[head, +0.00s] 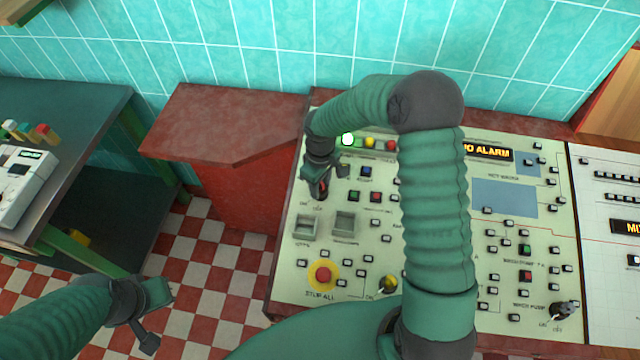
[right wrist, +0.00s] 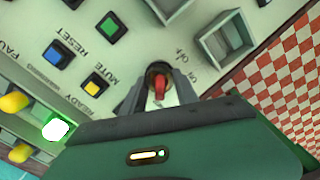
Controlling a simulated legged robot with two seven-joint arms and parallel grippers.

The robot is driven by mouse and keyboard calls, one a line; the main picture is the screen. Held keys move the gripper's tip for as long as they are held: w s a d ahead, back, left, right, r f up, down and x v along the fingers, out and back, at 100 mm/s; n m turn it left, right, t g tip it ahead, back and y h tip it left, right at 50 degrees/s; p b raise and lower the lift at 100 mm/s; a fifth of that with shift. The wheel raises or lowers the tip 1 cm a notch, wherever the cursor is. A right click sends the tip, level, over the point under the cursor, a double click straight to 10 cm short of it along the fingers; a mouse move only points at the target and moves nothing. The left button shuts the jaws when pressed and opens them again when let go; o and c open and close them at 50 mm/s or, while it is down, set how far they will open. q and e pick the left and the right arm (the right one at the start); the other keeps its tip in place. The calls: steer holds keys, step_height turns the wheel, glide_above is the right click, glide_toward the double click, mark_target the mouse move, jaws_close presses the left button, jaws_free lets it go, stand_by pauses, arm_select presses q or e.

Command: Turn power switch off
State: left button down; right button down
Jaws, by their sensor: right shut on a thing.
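The power switch is a small red-tipped toggle on the cream control panel (head: 410,262), at its upper left by ON and OFF labels. In the right wrist view the red switch (right wrist: 159,88) stands between the dark fingertips of my right gripper (right wrist: 160,93). My right gripper (head: 319,188) is shut on the switch; in the head view its fingers largely hide it. Which way the lever tilts is hard to tell. My left gripper (head: 155,315) is open and empty over the checkered floor, at the lower left, away from the panel.
A lit green lamp (head: 347,139) sits beside yellow and red lamps. A red stop button (head: 323,275) and several small buttons crowd the panel. Other toggles stand at the panel's lower edge (head: 562,310). A dark table (head: 85,100) with a white device (head: 22,182) stands left.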

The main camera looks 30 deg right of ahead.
steer(key=shift+r+n+p, duration=0.1)
steer(key=shift+n+p, duration=1.55)
steer(key=shift+n, duration=0.65)
steer(key=shift+n+p, duration=0.85)
steer(key=shift+n, duration=0.75)
steer(key=shift+w+n, duration=0.1)
steer(key=shift+n, duration=0.4)
steer(key=c, duration=1.1)
jaws_free()
steer(key=shift+o, duration=0.9)
steer(key=shift+d, duration=0.1)
step_height(320, 180, up, 17)
steer(key=shift+f+b, duration=0.2)
steer(key=shift+b, duration=0.2)
